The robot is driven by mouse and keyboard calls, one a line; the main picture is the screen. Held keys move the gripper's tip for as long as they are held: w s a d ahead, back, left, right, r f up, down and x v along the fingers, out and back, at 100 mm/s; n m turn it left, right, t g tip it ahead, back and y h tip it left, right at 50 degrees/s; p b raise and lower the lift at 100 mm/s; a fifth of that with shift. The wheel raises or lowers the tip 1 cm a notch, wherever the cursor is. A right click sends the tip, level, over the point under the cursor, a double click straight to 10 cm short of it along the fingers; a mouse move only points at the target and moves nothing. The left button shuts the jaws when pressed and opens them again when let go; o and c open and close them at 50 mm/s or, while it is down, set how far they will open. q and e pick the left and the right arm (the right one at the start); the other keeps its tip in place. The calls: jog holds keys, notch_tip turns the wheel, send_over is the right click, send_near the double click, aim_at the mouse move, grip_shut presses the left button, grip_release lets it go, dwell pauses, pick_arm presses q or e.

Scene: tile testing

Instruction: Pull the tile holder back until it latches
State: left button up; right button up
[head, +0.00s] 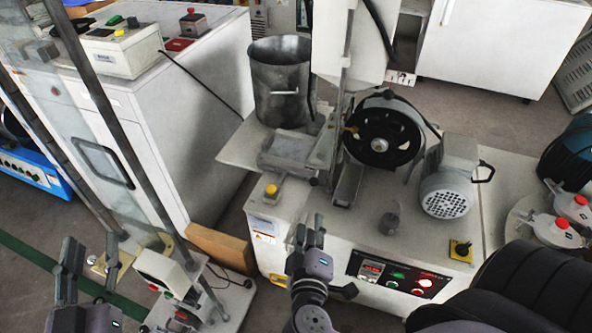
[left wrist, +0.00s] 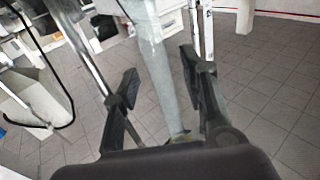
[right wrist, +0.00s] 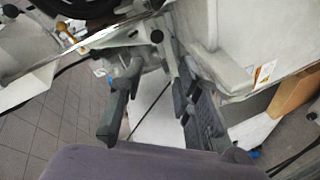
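The tile holder appears to be the grey metal block (head: 290,150) on the white testing machine (head: 262,225), left of the black wheel (head: 384,141). I cannot tell whether it is latched. My right gripper (head: 308,232) is in front of the machine, apart from the block in the head view. Its fingers stand apart with nothing gripped in the right wrist view (right wrist: 155,95). My left gripper (head: 91,258) is at the lower left, away from the block. In the left wrist view (left wrist: 160,85) its fingers are apart, with a pale post showing between or beyond them.
A metal bucket (head: 281,85) stands behind the block. A motor (head: 447,192) and a control panel (head: 397,277) are at the right. Tall metal posts (head: 95,90) and a small white device (head: 165,272) stand near my left arm. Black rolls (head: 525,285) crowd the lower right.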

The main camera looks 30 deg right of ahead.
jog(key=w, duration=0.1)
jog(key=b, duration=0.1)
send_near(314, 185)
jog(key=x, duration=0.4)
jog(key=b+x, duration=0.1)
jog(key=x, duration=0.5)
jog(key=shift+w+d+f, duration=0.15)
jog(key=shift+w+d, duration=0.3)
jog(key=shift+w, duration=0.1)
pick_arm(q)
jog(key=s+r+t+h, duration=0.2)
jog(key=r+t, duration=0.4)
jog(key=r, duration=0.3)
jog(key=shift+s+r, duration=0.15)
jog(key=shift+s, duration=0.75)
jog(key=shift+d, duration=0.1)
pick_arm(e)
grip_shut()
